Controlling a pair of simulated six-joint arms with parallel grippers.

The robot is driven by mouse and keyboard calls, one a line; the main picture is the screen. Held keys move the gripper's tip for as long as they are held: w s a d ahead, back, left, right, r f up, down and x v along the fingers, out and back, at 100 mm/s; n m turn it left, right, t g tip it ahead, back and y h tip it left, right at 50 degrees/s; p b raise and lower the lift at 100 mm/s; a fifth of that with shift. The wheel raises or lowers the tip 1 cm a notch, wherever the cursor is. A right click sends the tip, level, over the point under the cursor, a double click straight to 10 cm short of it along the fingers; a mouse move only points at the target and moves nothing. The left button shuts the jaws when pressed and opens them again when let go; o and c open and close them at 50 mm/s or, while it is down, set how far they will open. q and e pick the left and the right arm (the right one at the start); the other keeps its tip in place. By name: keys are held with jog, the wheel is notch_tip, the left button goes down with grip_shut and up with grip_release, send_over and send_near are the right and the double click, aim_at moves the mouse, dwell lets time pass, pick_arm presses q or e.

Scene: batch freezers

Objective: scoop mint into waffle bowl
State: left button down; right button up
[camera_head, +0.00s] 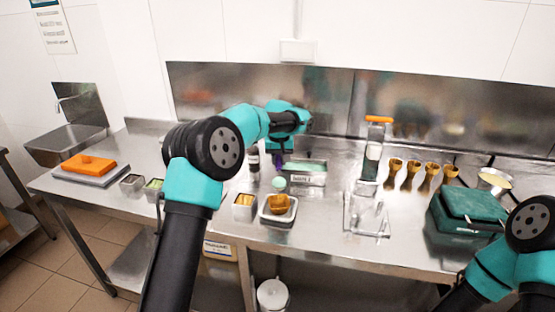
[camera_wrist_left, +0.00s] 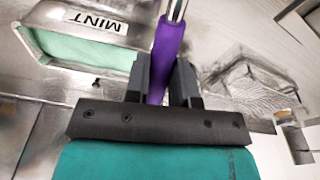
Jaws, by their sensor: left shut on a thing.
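My left gripper (camera_wrist_left: 165,85) is shut on the purple handle of a scoop (camera_wrist_left: 167,50); the scoop's head is outside the wrist view. In the head view, my left gripper (camera_head: 279,150) is partly hidden by its arm, and the purple handle (camera_head: 279,160) shows below it. A pale green ball (camera_head: 279,183), apparently mint at the scoop's lower end, is just behind and above the waffle bowl (camera_head: 279,204). The bowl sits in a square pale dish. The mint tub (camera_head: 306,173) stands behind to the right; its MINT label (camera_wrist_left: 96,19) appears upside down in the wrist view. My right gripper is out of view.
A metal container (camera_head: 244,207) stands left of the bowl. A clear stand (camera_head: 366,212) is to the right, with several cones (camera_head: 410,175) beyond it. A green box (camera_head: 468,205) is near my right arm. Orange items (camera_head: 90,164) lie far left.

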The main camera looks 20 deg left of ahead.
pick_arm(q)
jog(key=shift+f, duration=0.1)
jog(key=shift+f, duration=1.2)
jog(key=shift+s+a+h, duration=0.1)
jog(key=shift+a+h, duration=0.25)
jog(key=shift+h, duration=0.35)
jog(key=shift+s+a+f+n+t+h, duration=0.15)
jog(key=shift+a+f+t+h, duration=0.5)
jog(key=shift+h, duration=1.6)
jog(key=shift+s+a+f+n+t+h, duration=0.1)
jog(key=shift+n+t+h, duration=0.15)
jog(key=shift+t+h, duration=1.45)
jog(key=shift+s+a+f+n+t+h, duration=0.1)
jog(key=shift+a+f+n+t+h, duration=0.2)
jog(key=shift+h, duration=2.55)
